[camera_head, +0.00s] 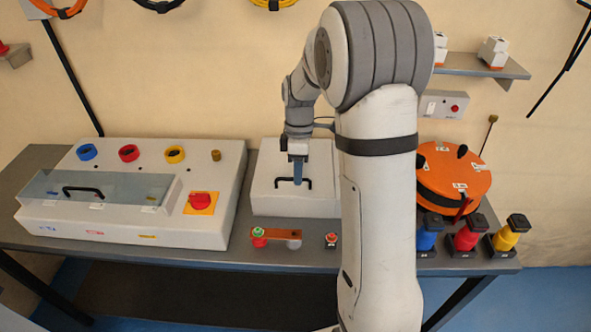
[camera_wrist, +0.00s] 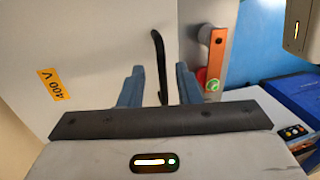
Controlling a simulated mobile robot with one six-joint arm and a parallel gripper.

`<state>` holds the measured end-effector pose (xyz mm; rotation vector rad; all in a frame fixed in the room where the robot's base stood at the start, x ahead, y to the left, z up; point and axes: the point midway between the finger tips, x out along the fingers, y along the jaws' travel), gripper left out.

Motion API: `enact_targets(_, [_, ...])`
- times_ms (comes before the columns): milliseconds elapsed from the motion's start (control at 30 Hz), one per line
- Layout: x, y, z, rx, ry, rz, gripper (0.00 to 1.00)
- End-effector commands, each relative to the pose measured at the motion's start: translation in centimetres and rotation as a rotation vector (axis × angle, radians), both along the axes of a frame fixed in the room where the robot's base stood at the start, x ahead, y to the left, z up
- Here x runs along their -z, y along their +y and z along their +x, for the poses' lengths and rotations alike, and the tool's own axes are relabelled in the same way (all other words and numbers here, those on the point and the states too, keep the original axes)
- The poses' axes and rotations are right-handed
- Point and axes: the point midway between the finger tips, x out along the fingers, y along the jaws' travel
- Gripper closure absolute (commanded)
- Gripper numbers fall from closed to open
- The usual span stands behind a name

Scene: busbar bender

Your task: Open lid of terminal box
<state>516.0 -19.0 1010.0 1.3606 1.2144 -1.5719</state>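The white terminal box (camera_head: 265,195) stands at the middle of the table, partly hidden by my arm, and its lid looks shut. A black bar handle (camera_head: 309,184) is on it. In the wrist view, the lid surface (camera_wrist: 95,45) carries a yellow "400 V" label (camera_wrist: 53,85), and the handle (camera_wrist: 157,45) stands between my two blue fingers. My gripper (camera_head: 297,178) points down at the handle. In the wrist view, my gripper (camera_wrist: 160,72) is open, with a gap on both sides of the handle. Contact is not visible.
A white console (camera_head: 215,220) with a clear cover and red switch stands at left. A copper bar (camera_head: 278,233) on posts lies in front of the box. An orange reel (camera_head: 455,172) and blue, red and yellow terminals stand at right. A shelf (camera_head: 475,65) is behind.

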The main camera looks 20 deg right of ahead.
Motion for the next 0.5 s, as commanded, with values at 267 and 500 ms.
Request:
enact_targets(267, [-0.03,0.01,0.01,0.0,0.0,0.0,0.93])
enact_targets(500, [-0.06,0.0,0.08,0.0,-0.003,-0.001,1.0])
